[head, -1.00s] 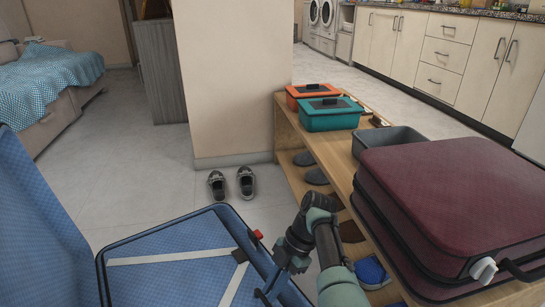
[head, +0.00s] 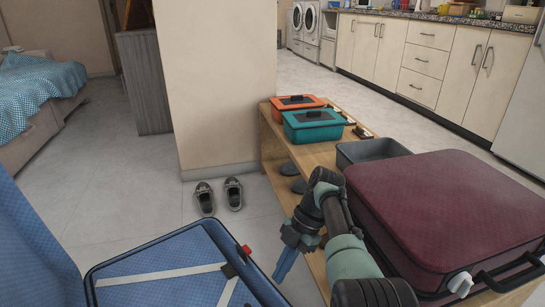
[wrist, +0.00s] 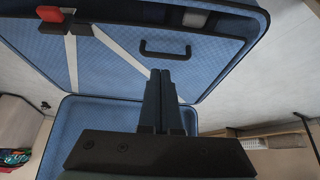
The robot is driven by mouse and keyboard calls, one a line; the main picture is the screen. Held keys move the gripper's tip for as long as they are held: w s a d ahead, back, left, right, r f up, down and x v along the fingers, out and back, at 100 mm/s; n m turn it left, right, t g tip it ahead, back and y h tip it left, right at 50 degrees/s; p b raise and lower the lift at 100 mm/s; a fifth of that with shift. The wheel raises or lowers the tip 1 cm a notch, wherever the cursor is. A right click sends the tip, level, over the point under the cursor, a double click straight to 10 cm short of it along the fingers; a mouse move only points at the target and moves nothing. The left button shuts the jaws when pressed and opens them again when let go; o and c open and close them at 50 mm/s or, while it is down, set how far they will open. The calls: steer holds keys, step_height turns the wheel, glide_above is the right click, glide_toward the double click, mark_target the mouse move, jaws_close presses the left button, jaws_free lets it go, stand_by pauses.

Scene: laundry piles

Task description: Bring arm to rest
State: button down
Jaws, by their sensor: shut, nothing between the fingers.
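My arm reaches in from the lower right in the head view. My gripper (head: 284,262) is shut and empty, pointing down just right of the open blue suitcase (head: 150,262). In the wrist view my gripper (wrist: 163,76) shows its two fingers pressed together, with the blue suitcase (wrist: 120,40) beyond them. The suitcase has white crossed straps and a red buckle.
A wooden bench (head: 268,150) on the right bears a maroon suitcase (head: 440,205), a grey tray (head: 350,155), a teal box (head: 312,133) and an orange box (head: 285,108). Shoes (head: 233,193) stand on the floor by the wall.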

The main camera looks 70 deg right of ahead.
steer(key=shift+v, duration=1.4)
steer(key=shift+w+a+r, duration=0.1)
